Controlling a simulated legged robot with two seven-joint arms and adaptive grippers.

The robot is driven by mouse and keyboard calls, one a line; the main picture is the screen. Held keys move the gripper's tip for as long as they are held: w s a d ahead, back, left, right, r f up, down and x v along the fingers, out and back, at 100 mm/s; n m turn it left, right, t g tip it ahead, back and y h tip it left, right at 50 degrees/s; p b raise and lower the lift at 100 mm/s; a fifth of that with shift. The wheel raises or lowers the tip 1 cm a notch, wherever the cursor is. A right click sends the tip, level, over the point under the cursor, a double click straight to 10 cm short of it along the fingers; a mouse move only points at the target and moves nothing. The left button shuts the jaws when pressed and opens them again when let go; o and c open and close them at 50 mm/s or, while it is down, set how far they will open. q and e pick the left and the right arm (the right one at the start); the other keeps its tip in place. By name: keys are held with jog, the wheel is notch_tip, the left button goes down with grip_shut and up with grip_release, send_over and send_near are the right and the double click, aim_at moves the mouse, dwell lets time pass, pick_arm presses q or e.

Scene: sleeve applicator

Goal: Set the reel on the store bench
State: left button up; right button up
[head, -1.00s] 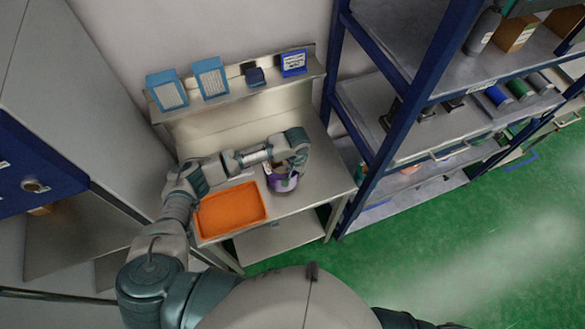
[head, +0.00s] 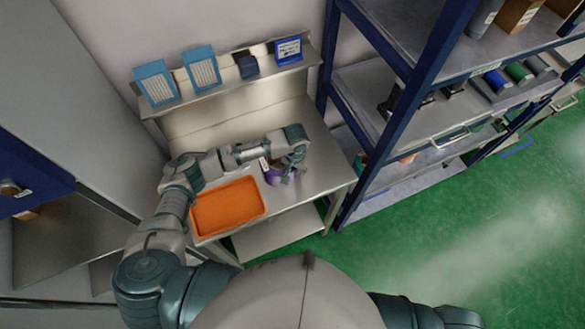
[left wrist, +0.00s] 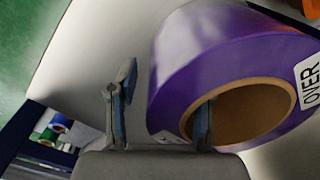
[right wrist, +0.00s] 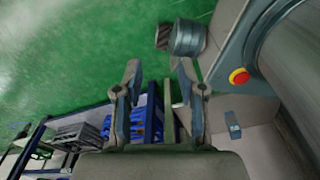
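The purple reel (head: 273,177) with a brown core rests on the grey store bench (head: 326,170), right of the orange tray. In the left wrist view the reel (left wrist: 205,60) fills the upper right, with part of a white label reading "OVER". My left gripper (head: 290,172) is over the reel. In its wrist view the fingers (left wrist: 163,105) stand apart, one at the core opening and the other outside the rim with a gap to it. My right gripper (right wrist: 157,75) is open and empty, above the green floor, away from the bench.
The orange tray (head: 228,206) lies on the bench's left part and looks empty. A back ledge (head: 235,82) holds blue-framed cards and a small dark blue box. A blue-framed shelf rack (head: 420,80) stands close on the right. Bare bench top lies right of the reel.

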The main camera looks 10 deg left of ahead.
pick_arm(q)
jog(key=shift+w+d, duration=0.1)
jog(key=shift+d, duration=0.2)
jog(key=shift+d+r, duration=0.1)
jog(key=shift+r, duration=0.1)
jog(key=r, duration=0.7)
jog(key=r+b, duration=0.1)
jog(key=r, duration=0.2)
jog(key=shift+a+r, duration=0.3)
jog(key=shift+d+r, duration=0.2)
jog(key=shift+r, duration=0.3)
jog(key=shift+d, duration=0.1)
pick_arm(e)
jog(key=shift+s+d+f, duration=0.15)
jog(key=shift+d+f, duration=0.2)
jog(key=shift+f, duration=0.3)
